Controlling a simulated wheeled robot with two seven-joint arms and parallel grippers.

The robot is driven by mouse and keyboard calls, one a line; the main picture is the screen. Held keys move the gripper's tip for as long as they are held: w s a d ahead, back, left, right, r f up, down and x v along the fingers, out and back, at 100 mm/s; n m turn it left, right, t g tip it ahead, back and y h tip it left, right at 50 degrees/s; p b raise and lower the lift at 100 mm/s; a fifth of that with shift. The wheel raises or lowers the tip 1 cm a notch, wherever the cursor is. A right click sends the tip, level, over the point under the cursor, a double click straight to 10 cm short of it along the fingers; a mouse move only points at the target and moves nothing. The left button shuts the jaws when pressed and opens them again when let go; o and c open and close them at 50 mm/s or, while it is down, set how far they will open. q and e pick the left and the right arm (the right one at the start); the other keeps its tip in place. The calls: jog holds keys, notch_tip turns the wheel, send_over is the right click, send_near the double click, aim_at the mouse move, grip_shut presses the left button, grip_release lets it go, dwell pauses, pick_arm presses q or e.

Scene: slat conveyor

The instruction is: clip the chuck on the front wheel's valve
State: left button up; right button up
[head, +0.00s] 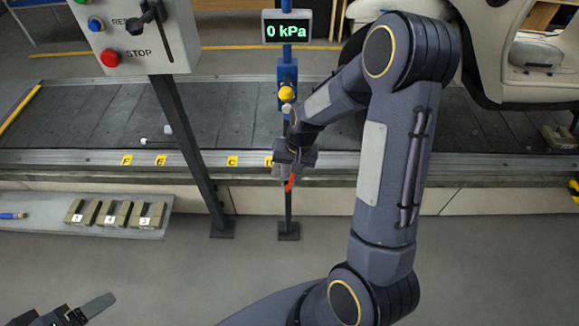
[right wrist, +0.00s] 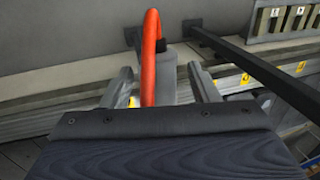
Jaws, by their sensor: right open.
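My right gripper (head: 294,160) is beside the post under the pressure display. In the right wrist view its two fingers (right wrist: 160,72) are apart, one on each side of a grey piece (right wrist: 168,80) that looks like the chuck. An orange hose (right wrist: 151,50) arches up beside this piece. The hose also shows below the gripper in the head view (head: 289,183). I cannot tell whether the fingers touch the chuck. My left gripper (head: 88,308) is at the bottom left, clear of everything; its opening is unclear. I cannot make out the front wheel's valve.
The display (head: 287,27) reads 0 kPa on a blue post (head: 287,75). A button panel (head: 138,35) on a dark leg stands left of it. The slat conveyor (head: 80,115) runs behind. A shelf (head: 140,231) with several blocks is at left. A white vehicle body (head: 497,40) is at upper right, partly behind my arm.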

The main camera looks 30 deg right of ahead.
aim_at(288, 183)
jog(key=shift+c, duration=0.4)
jog(key=c, duration=1.1)
jog(key=shift+s, duration=0.1)
jog(key=shift+s+a, duration=0.55)
jog(key=shift+s, duration=0.3)
jog(key=shift+s+a, duration=0.55)
jog(key=shift+s, duration=0.25)
